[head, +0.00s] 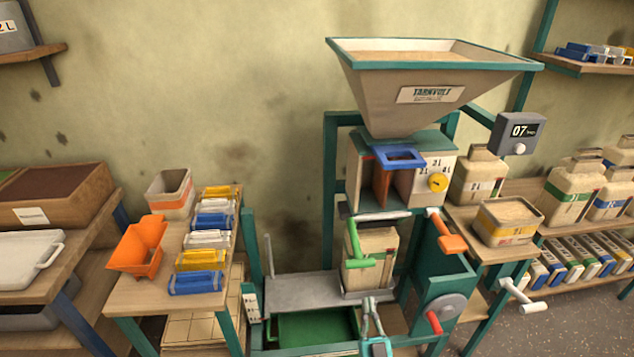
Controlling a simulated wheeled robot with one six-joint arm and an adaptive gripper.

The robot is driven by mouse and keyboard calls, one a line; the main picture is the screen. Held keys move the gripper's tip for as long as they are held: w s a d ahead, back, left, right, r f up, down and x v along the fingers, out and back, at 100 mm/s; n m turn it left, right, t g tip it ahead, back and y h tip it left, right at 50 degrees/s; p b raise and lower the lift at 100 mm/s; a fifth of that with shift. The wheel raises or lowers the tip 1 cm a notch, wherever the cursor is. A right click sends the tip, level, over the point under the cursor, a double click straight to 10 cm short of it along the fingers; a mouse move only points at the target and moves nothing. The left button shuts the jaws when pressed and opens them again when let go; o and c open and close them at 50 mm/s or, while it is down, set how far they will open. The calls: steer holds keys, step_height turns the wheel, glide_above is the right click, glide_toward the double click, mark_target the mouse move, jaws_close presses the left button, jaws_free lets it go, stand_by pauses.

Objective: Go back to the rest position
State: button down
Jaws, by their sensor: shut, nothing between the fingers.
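My gripper (369,302) shows small at the bottom of the head view, right of centre. It points up and away, its fingers are together, and nothing is held in it. It is in front of the lower part of the teal machine frame (329,160), right of a green tray (310,327). A beige container (375,258) stands on the machine's shelf above and beyond the gripper, with a green handle (357,247) in front of it. The picture does not show whether the gripper touches the frame.
A hopper (370,92) tops the machine. An orange lever (452,243), a grey wheel with a red knob (433,322) and a white handle (523,296) stick out at right. A side table (150,293) with an orange scoop (138,246) and packets stands left.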

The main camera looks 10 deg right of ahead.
steer(key=s+f+g, duration=0.2)
steer(key=s, duration=1.1)
steer(key=s+f+g, duration=0.2)
steer(key=s, duration=1.1)
steer(key=s+r+g, duration=0.2)
steer(key=s+r, duration=0.3)
steer(key=s, duration=0.4)
steer(key=s+r+g, duration=0.3)
steer(key=s+r, duration=0.2)
steer(key=s, duration=0.5)
